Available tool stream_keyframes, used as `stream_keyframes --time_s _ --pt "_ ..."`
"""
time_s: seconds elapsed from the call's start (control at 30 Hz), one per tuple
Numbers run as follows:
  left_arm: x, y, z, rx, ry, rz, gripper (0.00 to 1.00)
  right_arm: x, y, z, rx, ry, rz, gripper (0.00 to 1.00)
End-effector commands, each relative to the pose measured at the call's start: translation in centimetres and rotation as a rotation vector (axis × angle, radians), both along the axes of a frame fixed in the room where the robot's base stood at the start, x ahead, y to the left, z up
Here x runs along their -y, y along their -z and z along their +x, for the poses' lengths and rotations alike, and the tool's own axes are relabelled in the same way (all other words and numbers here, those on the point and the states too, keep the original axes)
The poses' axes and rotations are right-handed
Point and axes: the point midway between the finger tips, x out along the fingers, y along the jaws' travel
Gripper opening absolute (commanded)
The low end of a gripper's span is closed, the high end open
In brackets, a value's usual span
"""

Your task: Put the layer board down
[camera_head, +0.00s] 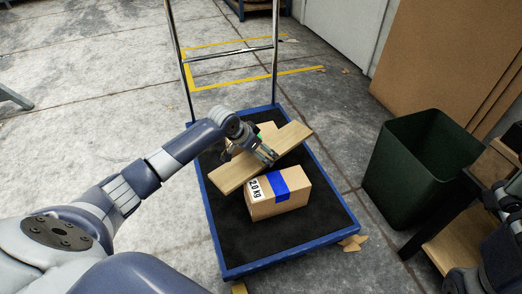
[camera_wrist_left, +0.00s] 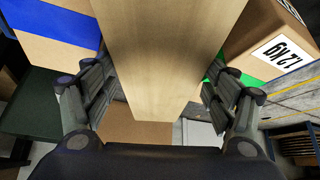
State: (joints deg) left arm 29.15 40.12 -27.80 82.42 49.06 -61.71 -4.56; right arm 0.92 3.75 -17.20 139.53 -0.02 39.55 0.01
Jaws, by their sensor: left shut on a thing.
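The layer board, a pale wooden plank (camera_head: 232,174), slants across the cart. My left gripper (camera_head: 266,157) is shut on its edges, and in the left wrist view the board (camera_wrist_left: 165,60) runs between the two fingers. A cardboard box with blue tape (camera_head: 290,201) lies on the cart in front of the board. A second box with green tape (camera_head: 265,128) is behind it, partly hidden by the board and my arm. I cannot tell whether the board touches either box. Part of my right gripper (camera_head: 508,197) shows at the right edge; its opening is unclear.
The boxes stand on a blue-edged cart with a black deck (camera_head: 240,240) and a tall metal handle (camera_head: 228,54). A dark green bin (camera_head: 415,165) stands right of the cart. A dark table with wooden pieces (camera_head: 455,240) is at the right. Deck is bare at the front.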

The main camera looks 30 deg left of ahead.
Motion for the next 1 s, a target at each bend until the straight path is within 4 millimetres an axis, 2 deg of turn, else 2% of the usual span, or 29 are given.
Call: stream_keyframes --time_s 0.67,0.7,0.77,1.0 --pt "0.0 1.3 0.0 0.002 0.000 -0.001 0.47 0.0 0.1 0.0 0.000 0.000 -0.001 0.96" --pt "0.0 1.2 0.0 0.002 0.001 0.000 0.88 0.0 0.0 0.0 0.002 0.000 -0.001 0.96" --pt "0.0 1.2 0.0 0.002 0.000 -0.001 1.00 0.0 -0.1 0.0 0.004 0.000 -0.001 0.96" --pt "0.0 1.2 0.0 0.000 0.000 0.000 1.00 0.0 -0.1 -0.1 0.008 0.000 -0.001 0.96"
